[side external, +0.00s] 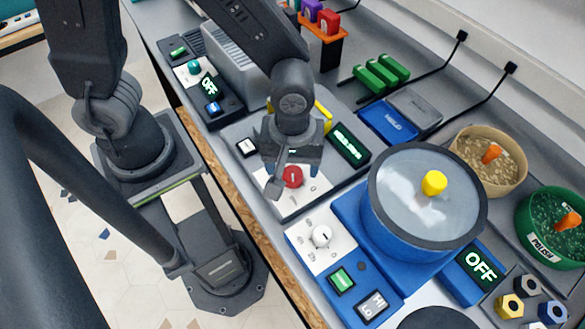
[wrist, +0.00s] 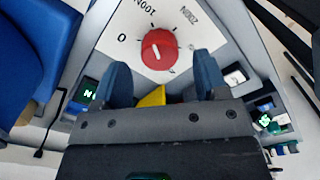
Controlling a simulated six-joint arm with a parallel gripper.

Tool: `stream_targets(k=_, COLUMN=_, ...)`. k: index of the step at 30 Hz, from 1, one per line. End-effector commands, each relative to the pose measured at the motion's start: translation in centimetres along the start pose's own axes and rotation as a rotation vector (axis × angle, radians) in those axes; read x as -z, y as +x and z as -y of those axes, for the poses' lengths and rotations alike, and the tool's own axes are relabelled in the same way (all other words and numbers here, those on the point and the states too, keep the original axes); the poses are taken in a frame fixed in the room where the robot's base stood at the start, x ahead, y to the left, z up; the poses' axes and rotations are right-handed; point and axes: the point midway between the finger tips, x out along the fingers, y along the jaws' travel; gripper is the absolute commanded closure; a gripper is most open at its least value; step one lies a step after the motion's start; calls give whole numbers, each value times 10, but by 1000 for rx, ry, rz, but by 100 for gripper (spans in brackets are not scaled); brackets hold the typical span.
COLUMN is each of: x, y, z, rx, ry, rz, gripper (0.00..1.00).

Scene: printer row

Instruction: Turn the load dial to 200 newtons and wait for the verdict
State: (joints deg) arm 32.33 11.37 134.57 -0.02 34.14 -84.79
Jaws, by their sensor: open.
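The red load dial (side external: 292,176) sits on a white panel (side external: 271,190) of the grey tester. In the wrist view the dial (wrist: 159,49) is ringed by marks reading 0, 100N and 200N. A pale line shows on its face, but I cannot tell which mark it points at. My gripper (side external: 296,181) is open above the panel. In the wrist view its two fingers (wrist: 163,72) stand apart, with the dial beyond them and nothing held. A green-lit display (side external: 350,144) on the tester is too small to read.
A blue machine with a round lidded drum (side external: 425,205) and a white knob (side external: 320,237) stands close on the right. Its display (side external: 481,265) reads OFF. A dark unit (side external: 209,88) at the back left also reads OFF. Bowls (side external: 491,160) stand at the far right.

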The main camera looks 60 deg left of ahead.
Motion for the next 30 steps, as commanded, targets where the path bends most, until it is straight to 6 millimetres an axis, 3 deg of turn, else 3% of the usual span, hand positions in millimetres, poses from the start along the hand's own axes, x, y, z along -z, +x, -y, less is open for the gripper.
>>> stream_targets(k=6, x=0, y=23, z=0, rx=1, ry=0, rz=0, gripper=33)
stream_targets(k=17, x=0, y=27, z=0, rx=-2, ry=0, rz=0, gripper=33)
stream_targets(k=30, x=0, y=27, z=0, rx=-2, ry=0, rz=0, gripper=75)
